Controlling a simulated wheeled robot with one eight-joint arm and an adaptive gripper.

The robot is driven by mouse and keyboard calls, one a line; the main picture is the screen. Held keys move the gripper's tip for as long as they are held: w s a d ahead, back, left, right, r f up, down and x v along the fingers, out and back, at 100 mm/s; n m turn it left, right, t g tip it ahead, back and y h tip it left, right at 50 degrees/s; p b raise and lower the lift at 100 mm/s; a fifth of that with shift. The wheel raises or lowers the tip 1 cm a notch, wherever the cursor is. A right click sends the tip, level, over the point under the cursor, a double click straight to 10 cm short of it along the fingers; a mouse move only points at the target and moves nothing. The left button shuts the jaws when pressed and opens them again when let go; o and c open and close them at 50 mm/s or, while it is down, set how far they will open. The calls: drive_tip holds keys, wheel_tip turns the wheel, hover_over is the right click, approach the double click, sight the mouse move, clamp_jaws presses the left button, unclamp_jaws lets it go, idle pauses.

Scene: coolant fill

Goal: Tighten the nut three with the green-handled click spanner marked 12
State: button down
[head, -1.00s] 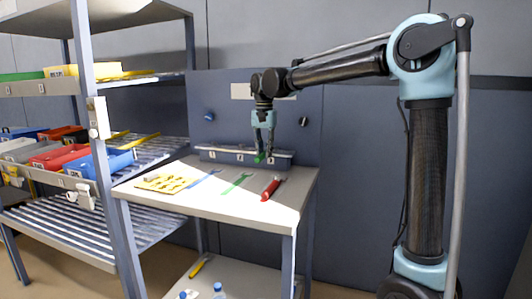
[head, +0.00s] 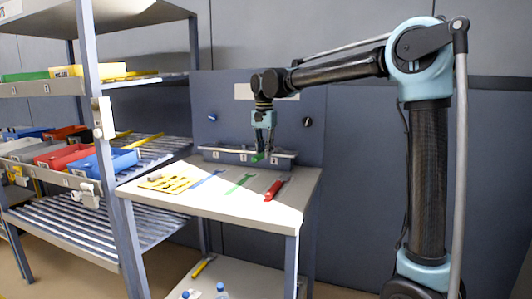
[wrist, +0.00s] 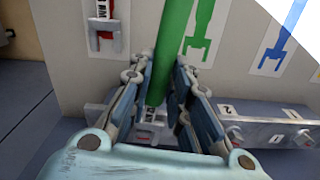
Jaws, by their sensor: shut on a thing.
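My gripper (head: 264,152) is shut on the green handle of the spanner (wrist: 176,40), low over the numbered rail (head: 230,155) at the back of the bench. In the wrist view the handle lies between both fingers (wrist: 165,110) and runs away toward the bench top. The spanner's working end is mostly hidden by my fingers, near the rail's left end in that view. I cannot tell whether it sits around a nut. Plates 2 (wrist: 228,109) and 1 (wrist: 294,114) show farther right on the rail; nut three is not clearly visible.
A red spanner (head: 274,189) lies on the bench (head: 225,204). Green (head: 239,183) and blue (head: 207,178) spanner shapes and a yellow board (head: 168,183) are to its left. A shelf rack with bins (head: 118,160) stands at left. Two knobs are on the back panel.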

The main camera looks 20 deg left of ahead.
drive_tip(key=shift+a, duration=0.2)
drive_tip(key=shift+w+a+m, duration=0.1)
drive_tip(key=shift+a+m, duration=0.2)
drive_tip(key=shift+m, duration=0.2)
drive_tip(key=shift+w+a+m, duration=0.15)
drive_tip(key=shift+a+m, duration=0.2)
drive_tip(key=shift+m, duration=0.05)
idle(0.3)
drive_tip(key=shift+w+a+m, duration=0.2)
drive_tip(key=shift+a+m, duration=0.25)
drive_tip(key=shift+m, duration=0.15)
drive_tip(key=shift+w+a, duration=0.1)
drive_tip(key=shift+a, duration=0.05)
drive_tip(key=shift+w+a+m, duration=0.15)
drive_tip(key=shift+a+m, duration=0.1)
drive_tip(key=shift+m, duration=0.25)
drive_tip(key=shift+w+a+m, duration=0.25)
drive_tip(key=shift+a+m, duration=0.1)
drive_tip(key=shift+m, duration=0.15)
idle(0.4)
drive_tip(key=shift+s+d+n, duration=0.25)
drive_tip(key=shift+d+n, duration=0.1)
drive_tip(key=shift+n, duration=0.15)
